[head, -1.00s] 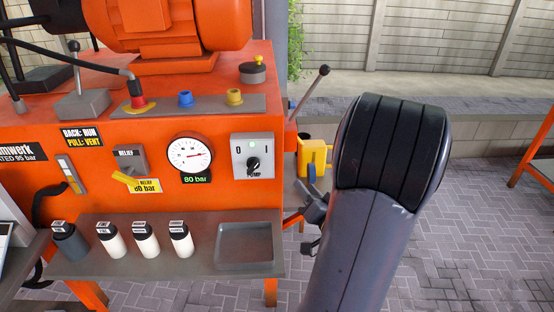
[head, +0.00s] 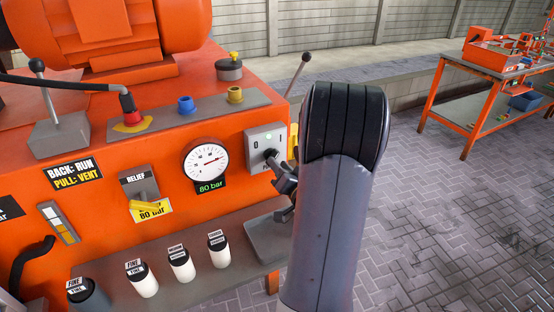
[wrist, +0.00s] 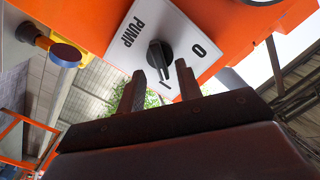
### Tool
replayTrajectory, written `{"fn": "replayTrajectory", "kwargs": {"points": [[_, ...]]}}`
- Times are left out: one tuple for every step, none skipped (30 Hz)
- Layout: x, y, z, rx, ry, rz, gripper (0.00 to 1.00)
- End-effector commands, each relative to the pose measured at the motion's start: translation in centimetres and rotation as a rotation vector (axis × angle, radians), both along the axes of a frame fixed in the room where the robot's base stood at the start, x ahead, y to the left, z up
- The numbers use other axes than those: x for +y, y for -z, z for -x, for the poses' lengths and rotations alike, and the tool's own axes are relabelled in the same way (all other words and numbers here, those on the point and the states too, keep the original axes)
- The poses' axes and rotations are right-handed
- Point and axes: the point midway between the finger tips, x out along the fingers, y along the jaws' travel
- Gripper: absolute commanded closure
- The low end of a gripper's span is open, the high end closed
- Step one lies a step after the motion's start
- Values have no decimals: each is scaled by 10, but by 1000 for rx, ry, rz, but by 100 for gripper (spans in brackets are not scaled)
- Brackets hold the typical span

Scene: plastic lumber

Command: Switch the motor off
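The pump switch is a grey plate (head: 257,140) on the right end of the orange machine front, marked 0, 1 and PUMP. Its black rotary knob (wrist: 158,54) shows in the wrist view, with its pointer end toward the 1 mark. My gripper (head: 281,174) is at the plate in the head view, partly hiding the knob. In the wrist view its fingers (wrist: 157,74) are apart, one to each side of the knob's lower end; contact cannot be told. The orange motor (head: 110,35) sits on top.
A round gauge (head: 206,161) with an 80 bar readout is left of the switch, then a yellow relief lever (head: 150,206). Several bottles (head: 180,264) stand on the shelf below. A lever (head: 298,75) rises behind the switch. Paving at right is free.

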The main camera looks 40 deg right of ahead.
Motion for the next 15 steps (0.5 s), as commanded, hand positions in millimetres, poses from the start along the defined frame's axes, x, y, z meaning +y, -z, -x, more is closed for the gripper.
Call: {"fn": "replayTrajectory", "kwargs": {"points": [[-1, -2, -7, 0, -4, 1, 66], [-2, -1, -11, -1, -3, 1, 66], [-3, -1, -14, 0, -1, 0, 66], [-4, -1, -16, 0, -1, 0, 66], [-4, -1, -19, 0, -1, 1, 66], [-5, -1, -21, 0, -1, 1, 66], [-5, 0, -22, 0, -1, 1, 66], [-5, 0, -22, 0, -1, 1, 66], [-5, 0, -23, 0, -1, 1, 66], [-5, 0, -23, 1, -1, 1, 66], [-5, 0, -23, 0, 0, 1, 66], [-5, 0, -23, 0, 0, 1, 66], [-5, 0, -23, 0, 0, 1, 66], [-5, 0, -23, 0, 0, 1, 66], [-5, 0, -23, 0, 0, 1, 66]]}}
